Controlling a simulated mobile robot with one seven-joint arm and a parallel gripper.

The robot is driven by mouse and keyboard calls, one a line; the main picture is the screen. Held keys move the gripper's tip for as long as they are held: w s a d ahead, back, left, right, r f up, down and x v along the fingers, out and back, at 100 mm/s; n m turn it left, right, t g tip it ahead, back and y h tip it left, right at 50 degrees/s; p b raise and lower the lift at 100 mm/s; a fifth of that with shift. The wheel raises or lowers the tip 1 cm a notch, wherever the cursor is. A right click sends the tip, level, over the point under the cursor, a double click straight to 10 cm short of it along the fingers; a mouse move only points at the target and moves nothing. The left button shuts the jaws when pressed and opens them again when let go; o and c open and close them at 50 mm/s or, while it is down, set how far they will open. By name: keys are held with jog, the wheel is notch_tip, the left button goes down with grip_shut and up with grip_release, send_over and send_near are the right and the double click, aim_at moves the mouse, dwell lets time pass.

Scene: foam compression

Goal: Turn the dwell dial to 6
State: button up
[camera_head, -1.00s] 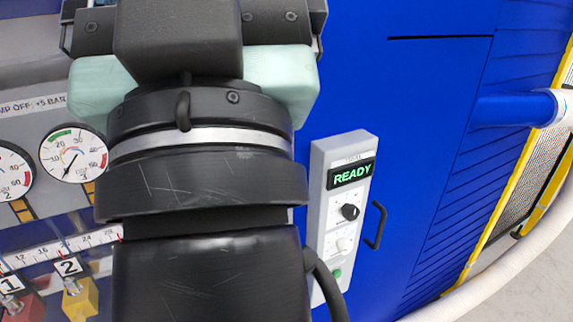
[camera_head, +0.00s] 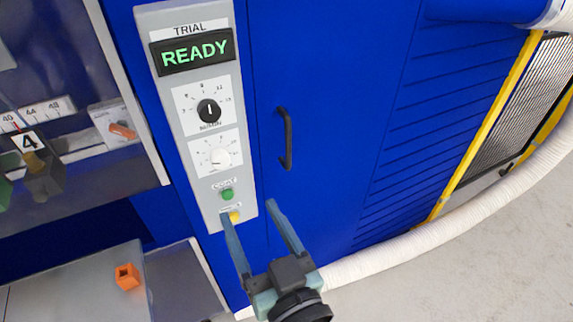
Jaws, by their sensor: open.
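A grey control panel (camera_head: 202,130) is fixed to the blue cabinet front. Its display (camera_head: 194,52) reads READY in green under the word TRIAL. Below it is a black dial (camera_head: 209,111) with a scale around it, its white mark pointing roughly up. Under that is a smaller white dial (camera_head: 220,157) on its own scale; the numbers and the dial names are too small to read surely. A green button (camera_head: 227,195) and a yellow button (camera_head: 235,216) sit lower. My gripper (camera_head: 249,210) is open and empty at the panel's lower end, below both dials, with one finger close to the yellow button.
A black door handle (camera_head: 286,138) sticks out right of the panel. A white hose (camera_head: 400,247) curves along the lower right. An orange block (camera_head: 127,276) lies on a grey surface at lower left. The blue cabinet face around the handle is otherwise clear.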

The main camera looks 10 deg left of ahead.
aim_at(222, 162)
jog(key=p+x, duration=0.4)
jog(key=x, duration=0.7)
jog(key=shift+a+f+p, duration=0.1)
jog(key=shift+a+p, duration=0.2)
jog(key=shift+w+a+f, duration=0.15)
jog(key=shift+w+a, duration=0.25)
jog(key=shift+w, duration=0.15)
grip_shut()
